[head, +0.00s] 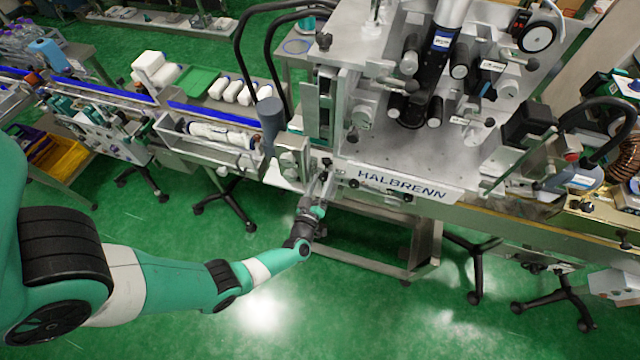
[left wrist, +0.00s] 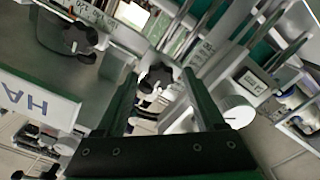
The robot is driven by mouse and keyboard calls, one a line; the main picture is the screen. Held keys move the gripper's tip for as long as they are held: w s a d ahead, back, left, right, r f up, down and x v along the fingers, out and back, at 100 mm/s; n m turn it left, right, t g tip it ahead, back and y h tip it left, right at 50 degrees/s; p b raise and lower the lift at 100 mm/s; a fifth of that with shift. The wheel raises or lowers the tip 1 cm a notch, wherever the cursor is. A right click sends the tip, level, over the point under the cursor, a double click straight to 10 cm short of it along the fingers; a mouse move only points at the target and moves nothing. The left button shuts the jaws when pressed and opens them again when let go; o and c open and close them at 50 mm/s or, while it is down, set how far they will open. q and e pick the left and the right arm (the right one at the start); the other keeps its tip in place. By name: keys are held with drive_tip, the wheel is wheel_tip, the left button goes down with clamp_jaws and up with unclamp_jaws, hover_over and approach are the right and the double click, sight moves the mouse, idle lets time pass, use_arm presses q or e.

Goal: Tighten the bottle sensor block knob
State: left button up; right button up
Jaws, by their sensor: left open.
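My left gripper (head: 320,188) reaches up to the front of the labelling machine, just left of the HALBRENN plate. In the left wrist view its two dark fingers (left wrist: 159,76) are apart, with nothing clasped. A black lobed knob (left wrist: 156,79) shows in the gap between the fingertips, on a pale metal block. I take it for the bottle sensor block knob; contact with the fingers cannot be told. In the head view this knob is too small and covered to make out clearly. My right gripper is not in view.
A second black lobed knob (left wrist: 80,39) is near the HALBRENN plate (head: 404,186). A pale round knob (left wrist: 238,113) sits right of the fingers in the wrist view. The conveyor with white bottles (head: 222,133) runs left. Green floor (head: 370,310) in front is clear.

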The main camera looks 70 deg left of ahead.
use_arm(q)
drive_tip(key=shift+s+d, duration=0.25)
drive_tip(key=shift+d, duration=0.1)
drive_tip(key=p+v, duration=0.2)
drive_tip(key=v, duration=0.8)
drive_tip(key=shift+s+d, duration=0.2)
drive_tip(key=shift+s, duration=0.1)
